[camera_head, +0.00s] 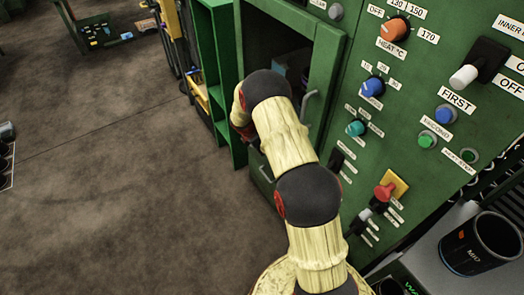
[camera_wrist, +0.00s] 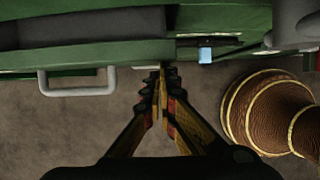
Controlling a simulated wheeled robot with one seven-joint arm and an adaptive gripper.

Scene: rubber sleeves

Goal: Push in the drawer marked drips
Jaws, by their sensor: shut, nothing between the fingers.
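In the wrist view my gripper (camera_wrist: 162,78) is shut and empty, its fingertips together at the edge of a green front. A grey loop handle (camera_wrist: 78,92) sticks out from this front, left of the fingertips. In the head view a low drawer front with a grey handle (camera_head: 265,174) shows at the cabinet's lower left, partly behind my arm. My arm hides my gripper there. No "drips" label is readable in either view, and how far the drawer stands out cannot be told. Whether the fingertips touch the front is unclear.
The green cabinet (camera_head: 345,100) has an open-looking compartment above, with a grey handle (camera_head: 310,104) on its frame. Knobs and switches cover its right panel. A green shelf (camera_head: 214,60) stands left. A dark mug (camera_head: 481,244) stands at lower right.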

